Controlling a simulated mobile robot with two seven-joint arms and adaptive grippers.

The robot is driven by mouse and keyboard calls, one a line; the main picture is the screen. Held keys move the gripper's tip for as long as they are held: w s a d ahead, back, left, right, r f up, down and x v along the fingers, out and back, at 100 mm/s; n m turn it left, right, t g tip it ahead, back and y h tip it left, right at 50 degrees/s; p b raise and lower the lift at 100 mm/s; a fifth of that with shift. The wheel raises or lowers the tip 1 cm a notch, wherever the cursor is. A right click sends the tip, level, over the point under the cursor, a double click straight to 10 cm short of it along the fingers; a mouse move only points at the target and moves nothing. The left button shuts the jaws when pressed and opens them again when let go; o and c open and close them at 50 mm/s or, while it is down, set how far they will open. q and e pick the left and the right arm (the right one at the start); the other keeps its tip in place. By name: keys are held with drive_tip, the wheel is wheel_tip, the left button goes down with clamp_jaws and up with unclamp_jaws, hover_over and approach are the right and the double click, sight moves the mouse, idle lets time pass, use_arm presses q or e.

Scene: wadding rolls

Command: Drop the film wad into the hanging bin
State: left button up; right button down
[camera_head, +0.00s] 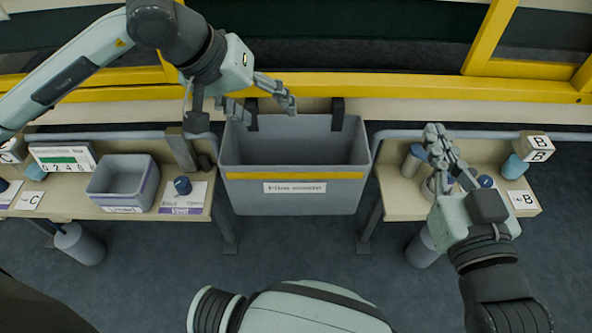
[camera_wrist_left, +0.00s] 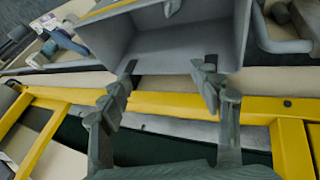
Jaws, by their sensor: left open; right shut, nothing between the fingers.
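The grey hanging bin (camera_head: 294,196), with a yellow stripe and white label, hangs in the middle between two shelves. Its visible inside looks empty in the head view. My left gripper (camera_head: 262,103) is open with nothing between its fingers, above the bin's back edge; in the left wrist view its fingers (camera_wrist_left: 166,68) point toward the bin (camera_wrist_left: 110,38). A small dark grey piece (camera_wrist_left: 172,7) shows at the top there; I cannot tell what it is. My right gripper (camera_head: 438,142) is shut and empty over the right shelf. I cannot single out the film wad for certain.
The left shelf (camera_head: 80,205) bears a grey tray (camera_head: 122,193), a dark blue roll (camera_head: 182,186) and a scale-like display (camera_head: 62,158). The right shelf (camera_head: 400,205) holds rolls and a teal roll (camera_head: 514,167) beside B-marked blocks. A yellow rail (camera_head: 400,90) runs behind.

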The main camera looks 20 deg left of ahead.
use_arm(q)
drive_tip(key=v, duration=0.5)
drive_tip(key=shift+s+a+r, duration=0.1)
drive_tip(key=shift+r, duration=0.1)
